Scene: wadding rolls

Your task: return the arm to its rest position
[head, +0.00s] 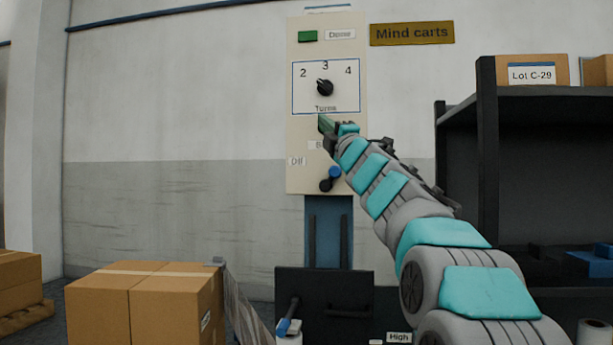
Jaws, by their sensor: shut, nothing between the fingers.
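My arm reaches from the lower right up to the control panel (302,150) on the wall. My gripper (322,124) is shut and empty, and it appears in front of the panel just below the "Turns" label. A black dial knob (324,88) sits above it among the numbers 2, 3 and 4. I cannot tell whether the gripper touches the panel. My gripper and wrist hide part of the panel, including most of a label under "Turns".
A green "Done" button (307,36) is at the panel's top. A blue-tipped lever (332,176) is near "Off". A dark shelf (487,160) with boxes stands close to my arm's right. A black box with handles (345,290) is below.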

